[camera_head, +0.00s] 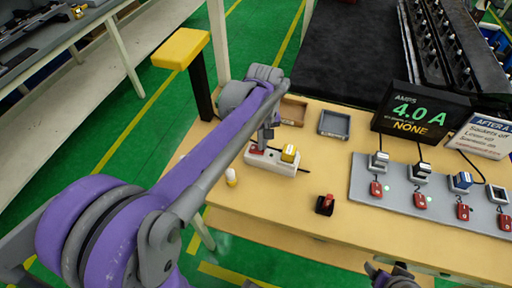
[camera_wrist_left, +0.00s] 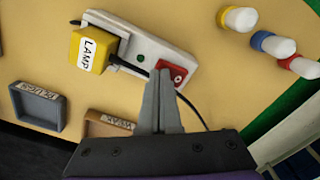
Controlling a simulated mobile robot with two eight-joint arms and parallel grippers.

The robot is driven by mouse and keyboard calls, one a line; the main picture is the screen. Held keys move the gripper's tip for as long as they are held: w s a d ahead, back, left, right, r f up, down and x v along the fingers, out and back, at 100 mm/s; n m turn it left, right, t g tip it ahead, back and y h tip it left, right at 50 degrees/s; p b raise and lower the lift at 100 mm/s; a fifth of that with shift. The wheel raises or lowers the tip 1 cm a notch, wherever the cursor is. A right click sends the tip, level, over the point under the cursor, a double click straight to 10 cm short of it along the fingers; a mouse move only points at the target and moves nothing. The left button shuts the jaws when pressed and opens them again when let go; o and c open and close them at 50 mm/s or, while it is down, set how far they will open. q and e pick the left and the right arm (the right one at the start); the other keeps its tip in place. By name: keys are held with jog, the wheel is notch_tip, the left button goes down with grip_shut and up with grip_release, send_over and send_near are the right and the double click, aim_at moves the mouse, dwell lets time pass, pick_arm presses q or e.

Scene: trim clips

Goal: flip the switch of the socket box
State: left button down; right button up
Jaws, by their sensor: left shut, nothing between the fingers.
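The white socket box (camera_head: 277,163) lies on the wooden table, with a yellow plug (camera_head: 289,154) at its right end. In the left wrist view the box (camera_wrist_left: 155,50) shows the plug marked LAMP (camera_wrist_left: 92,50), a small green dot and a red switch (camera_wrist_left: 176,75) at the other end. My left gripper (camera_head: 264,138) is shut and empty above the switch end. Its closed fingertips (camera_wrist_left: 162,75) overlap the edge of the red switch in the wrist view; I cannot tell whether they touch it. Part of my right gripper (camera_head: 392,277) shows at the bottom edge; its fingers are unclear.
A grey panel (camera_head: 360,190) at the right carries several plugs and red switches. A display (camera_head: 419,114) behind it reads 4.0 A and NONE. A red-and-black object (camera_head: 325,204) stands near the table's front edge. Two small trays (camera_head: 335,123) and white bottles (camera_wrist_left: 240,18) flank the box.

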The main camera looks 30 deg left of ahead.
pick_arm(q)
jog(key=shift+f, duration=0.4)
pick_arm(e)
jog(key=shift+f, duration=0.25)
pick_arm(q)
jog(key=shift+r, duration=0.1)
pick_arm(e)
jog(key=shift+s, duration=0.1)
pick_arm(q)
jog(key=shift+r+p, duration=1.8)
jog(key=shift+r, duration=1.7)
jog(key=shift+w, duration=0.1)
pick_arm(e)
jog(key=r, duration=0.1)
jog(key=w+r, duration=0.1)
jog(key=r, duration=0.1)
jog(key=w+r, duration=0.1)
jog(key=r, duration=0.1)
jog(key=shift+r, duration=0.2)
pick_arm(q)
jog(key=s+d+f+m+t, duration=0.2)
jog(key=s+m, duration=0.1)
jog(key=s, duration=0.1)
jog(key=s+d+f+m+t, duration=0.2)
jog(key=s, duration=0.3)
jog(key=s+d+f+m+t, duration=0.1)
jog(key=s+d+f+m, duration=0.1)
jog(key=s, duration=0.3)
jog(key=shift+d+f+m+t, duration=0.4)
jog(key=shift+m, duration=0.4)
